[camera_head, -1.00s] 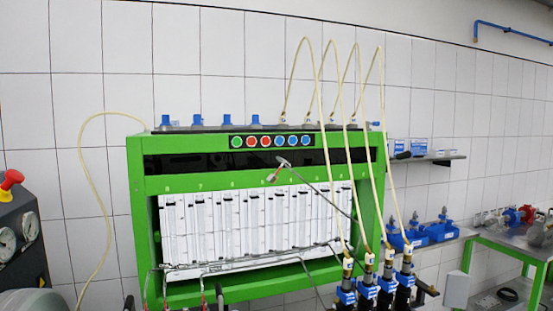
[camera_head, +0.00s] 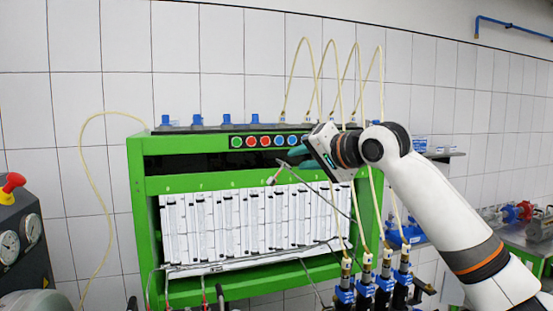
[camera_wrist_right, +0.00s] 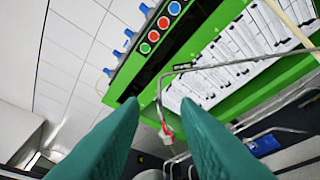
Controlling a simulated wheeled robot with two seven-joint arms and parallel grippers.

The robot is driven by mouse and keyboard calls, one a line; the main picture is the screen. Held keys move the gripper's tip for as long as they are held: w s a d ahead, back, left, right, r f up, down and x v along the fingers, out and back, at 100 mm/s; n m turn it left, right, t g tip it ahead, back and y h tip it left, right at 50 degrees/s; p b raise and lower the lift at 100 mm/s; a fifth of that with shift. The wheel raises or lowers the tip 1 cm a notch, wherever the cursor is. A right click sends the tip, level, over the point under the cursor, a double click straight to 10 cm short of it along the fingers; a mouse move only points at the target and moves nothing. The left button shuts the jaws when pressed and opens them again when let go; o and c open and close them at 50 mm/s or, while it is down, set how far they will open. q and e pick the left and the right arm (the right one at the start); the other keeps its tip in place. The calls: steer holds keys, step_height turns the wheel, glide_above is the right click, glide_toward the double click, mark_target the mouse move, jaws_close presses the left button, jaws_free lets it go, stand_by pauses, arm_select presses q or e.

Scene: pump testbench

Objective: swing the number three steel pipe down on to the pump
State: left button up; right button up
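One thin steel pipe (camera_head: 321,193) stands swung up in front of the green test bench, slanting up-left to a bent end with a nut (camera_head: 271,181). No number shows on it. In the right wrist view the pipe (camera_wrist_right: 240,63) runs in from the right and bends down to a reddish-tipped end (camera_wrist_right: 166,135), seen between the fingers. My right gripper (camera_head: 290,160) reaches in from the right, close to the pipe's bent end. Its teal fingers (camera_wrist_right: 159,105) are apart, with nothing visibly gripped. The pump cannot be clearly made out. My left gripper is not in view.
The green bench (camera_head: 200,185) holds a panel of white measuring tubes and coloured buttons (camera_head: 265,141). Cream hoses (camera_head: 288,85) loop down to blue-and-black injectors (camera_head: 365,290). Other steel pipes (camera_head: 204,290) hang low at the front left. A gauge box (camera_head: 20,235) stands far left.

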mark_target(278, 161)
steer(key=p+x, duration=0.5)
steer(key=x, duration=0.4)
steer(key=shift+w+a+r, duration=0.1)
steer(key=shift+r, duration=0.05)
steer(key=shift+w+a+f+p, duration=0.15)
steer(key=shift+w+f+p, duration=0.15)
steer(key=shift+w+p, duration=0.05)
jaws_close()
